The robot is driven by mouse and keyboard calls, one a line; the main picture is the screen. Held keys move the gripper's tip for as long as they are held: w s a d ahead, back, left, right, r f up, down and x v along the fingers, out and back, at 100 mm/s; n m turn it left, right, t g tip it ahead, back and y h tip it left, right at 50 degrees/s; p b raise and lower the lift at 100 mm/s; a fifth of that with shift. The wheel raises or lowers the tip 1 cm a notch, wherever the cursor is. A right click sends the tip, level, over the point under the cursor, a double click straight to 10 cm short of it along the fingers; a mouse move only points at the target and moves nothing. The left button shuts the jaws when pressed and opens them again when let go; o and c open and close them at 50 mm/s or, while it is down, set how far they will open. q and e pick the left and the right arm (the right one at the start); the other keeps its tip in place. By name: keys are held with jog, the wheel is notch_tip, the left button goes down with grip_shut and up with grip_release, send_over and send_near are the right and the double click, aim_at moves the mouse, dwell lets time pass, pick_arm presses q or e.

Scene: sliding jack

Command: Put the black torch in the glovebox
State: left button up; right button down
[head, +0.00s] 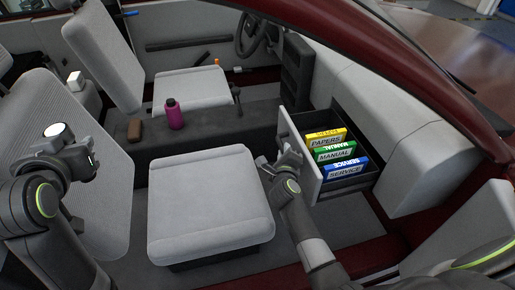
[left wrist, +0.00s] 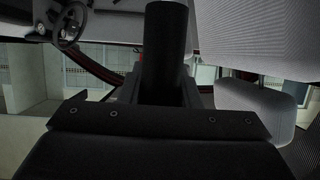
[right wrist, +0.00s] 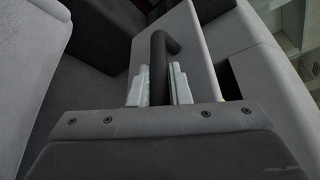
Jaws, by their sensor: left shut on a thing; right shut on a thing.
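The black torch (head: 56,131) shows its pale round end above my left gripper (head: 72,152) in the head view. In the left wrist view the torch (left wrist: 166,45) is a dark upright cylinder between the jaws, which are shut on it. The glovebox (head: 311,185) is a drawer pulled open from the dashboard. It holds yellow papers (head: 326,139), a green manual (head: 335,155) and a blue service folder (head: 346,171). My right gripper (head: 276,160) is at the drawer's front, shut on its dark handle, which also shows in the right wrist view (right wrist: 158,65).
The front seat cushion (head: 207,195) lies between my two arms, with its backrest (head: 75,130) near my left gripper. A pink bottle (head: 174,114) and a brown item (head: 134,129) stand on the centre console. The steering wheel (head: 250,35) is farther back.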

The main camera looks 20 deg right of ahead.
jog(key=shift+a+f, duration=0.15)
jog(key=shift+a, duration=0.7)
jog(key=c, duration=1.4)
grip_release()
jog(key=shift+o, duration=0.2)
